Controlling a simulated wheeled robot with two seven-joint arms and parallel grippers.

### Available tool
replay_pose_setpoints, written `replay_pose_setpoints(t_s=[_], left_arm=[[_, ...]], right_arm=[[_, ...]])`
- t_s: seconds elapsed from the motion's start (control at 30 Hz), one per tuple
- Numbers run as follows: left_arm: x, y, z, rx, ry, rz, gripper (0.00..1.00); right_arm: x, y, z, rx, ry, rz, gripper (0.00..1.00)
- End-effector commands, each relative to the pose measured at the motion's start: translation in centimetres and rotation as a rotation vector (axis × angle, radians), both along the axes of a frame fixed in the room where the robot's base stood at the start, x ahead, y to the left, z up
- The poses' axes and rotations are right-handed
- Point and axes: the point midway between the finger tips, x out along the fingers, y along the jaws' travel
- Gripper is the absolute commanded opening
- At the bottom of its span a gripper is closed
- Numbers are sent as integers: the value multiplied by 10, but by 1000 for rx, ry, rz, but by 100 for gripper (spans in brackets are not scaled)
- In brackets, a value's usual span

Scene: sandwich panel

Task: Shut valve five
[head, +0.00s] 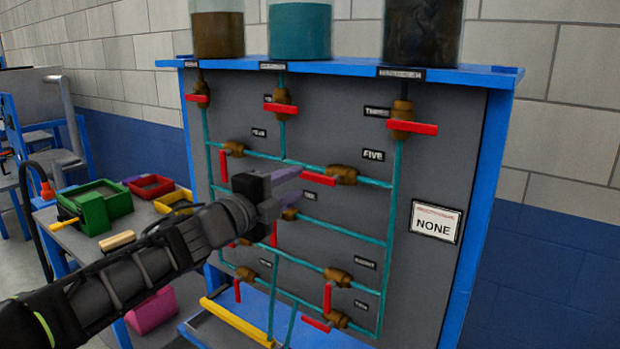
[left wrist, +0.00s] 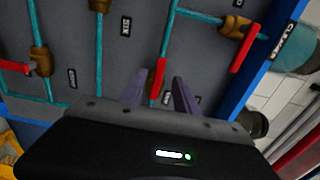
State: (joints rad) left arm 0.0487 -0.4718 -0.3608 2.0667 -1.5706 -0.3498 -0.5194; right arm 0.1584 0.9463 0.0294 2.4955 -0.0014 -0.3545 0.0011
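Valve five is a brown valve body (head: 342,174) under the FIVE label (head: 373,155). Its red handle (head: 318,178) lies in line with the teal pipe, pointing left. My left gripper (head: 300,175) is at the handle's left end in the head view. In the left wrist view, the left gripper's two purple-grey fingers (left wrist: 160,95) stand apart on either side of a red handle (left wrist: 157,82), which appears to be that of valve five. A gap shows at each side. My right gripper is not in view.
Valve two (head: 283,103) and valve three (head: 402,117) are above, with handles across their pipes. Valve six (head: 291,212) is just below, partly behind my gripper. A sign (head: 436,222) reads NONE. Small bins (head: 98,205) stand on a side table at left.

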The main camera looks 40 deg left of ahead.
Motion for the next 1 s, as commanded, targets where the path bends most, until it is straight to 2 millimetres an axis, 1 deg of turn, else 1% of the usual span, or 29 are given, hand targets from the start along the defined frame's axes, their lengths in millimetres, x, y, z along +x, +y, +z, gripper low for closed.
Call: replay_pose_setpoints(t_s=[0.03, 0.2, 0.3, 0.4, 0.5, 0.73, 1.0], left_arm=[[8, -1, -3, 0, 3, -2, 36], [36, 0, -3, 0, 4, -1, 36], [49, 0, -2, -1, 3, -1, 36], [58, 1, -1, 0, 2, -1, 36], [62, 1, -1, -1, 2, 0, 36], [62, 1, -1, -1, 1, 0, 36], [62, 1, -1, -1, 1, 0, 14]], right_arm=[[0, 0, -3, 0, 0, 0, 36], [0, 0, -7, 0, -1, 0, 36], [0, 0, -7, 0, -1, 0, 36], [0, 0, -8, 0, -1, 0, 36], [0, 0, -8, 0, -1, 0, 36], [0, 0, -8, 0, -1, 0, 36], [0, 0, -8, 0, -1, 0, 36]])
